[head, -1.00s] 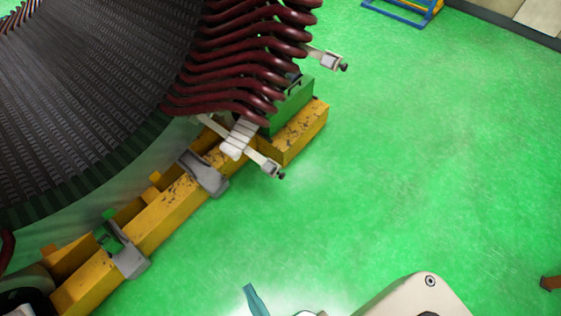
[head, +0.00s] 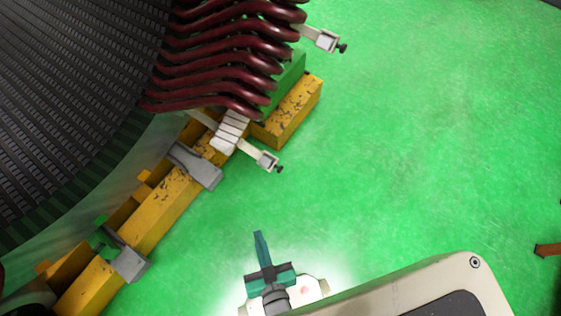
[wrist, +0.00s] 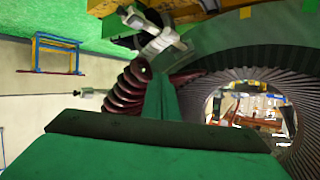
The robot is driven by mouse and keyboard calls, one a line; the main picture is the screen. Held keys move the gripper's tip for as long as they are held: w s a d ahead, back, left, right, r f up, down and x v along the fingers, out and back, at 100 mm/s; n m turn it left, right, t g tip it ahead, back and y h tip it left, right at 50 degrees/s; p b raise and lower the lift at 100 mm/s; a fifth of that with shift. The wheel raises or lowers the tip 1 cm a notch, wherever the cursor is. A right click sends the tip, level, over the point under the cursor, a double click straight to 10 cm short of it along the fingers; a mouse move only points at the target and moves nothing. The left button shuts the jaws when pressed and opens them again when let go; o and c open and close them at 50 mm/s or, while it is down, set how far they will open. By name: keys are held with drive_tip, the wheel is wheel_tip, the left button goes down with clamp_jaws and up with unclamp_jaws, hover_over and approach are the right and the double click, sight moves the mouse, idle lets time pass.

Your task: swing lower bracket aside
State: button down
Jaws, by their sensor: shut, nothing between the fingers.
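The lower bracket (head: 265,160) is a pale bar with a clamp block and dark knob. It sticks out to the right below the dark red coil ends (head: 225,60) of the stator (head: 70,90). In the wrist view the lower bracket (wrist: 155,35) shows near the top. The upper bracket (head: 322,40) juts out higher up; it also shows in the wrist view (wrist: 90,92). My gripper (head: 259,236) is teal, shut and empty, below the lower bracket in the head picture and apart from it. Its green fingers (wrist: 160,95) point toward the coils in the wrist view.
A yellow beam (head: 165,215) with grey clamps (head: 195,167) runs diagonally under the stator. A blue and yellow stand (wrist: 55,55) shows at left in the wrist view.

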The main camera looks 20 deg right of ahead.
drive_tip(key=w+f+m+g+h, duration=0.1)
drive_tip(key=w+f, duration=0.2)
drive_tip(key=f, duration=0.2)
drive_tip(key=w+f+m+g, duration=0.1)
drive_tip(key=w+f, duration=0.2)
drive_tip(key=f, duration=0.2)
drive_tip(key=m+g+h, duration=0.3)
drive_tip(key=m+h, duration=0.2)
approach(279, 167)
drive_tip(key=s+a, duration=0.3)
drive_tip(key=w+d+r+m+g+h, duration=0.1)
drive_tip(key=w+d+r+m+h, duration=0.25)
drive_tip(key=w, duration=0.25)
drive_tip(key=shift+n, duration=0.35)
drive_tip(key=w+d+f, duration=0.1)
drive_tip(key=f, duration=0.1)
drive_tip(key=w+d+f, duration=0.1)
drive_tip(key=d+f, duration=0.1)
drive_tip(key=w+d+f, duration=0.1)
drive_tip(key=w+f, duration=0.1)
drive_tip(key=shift+d+f, duration=0.35)
drive_tip(key=shift+f, duration=0.05)
drive_tip(key=shift+s+a+f, duration=0.35)
drive_tip(key=shift+a+f, duration=0.05)
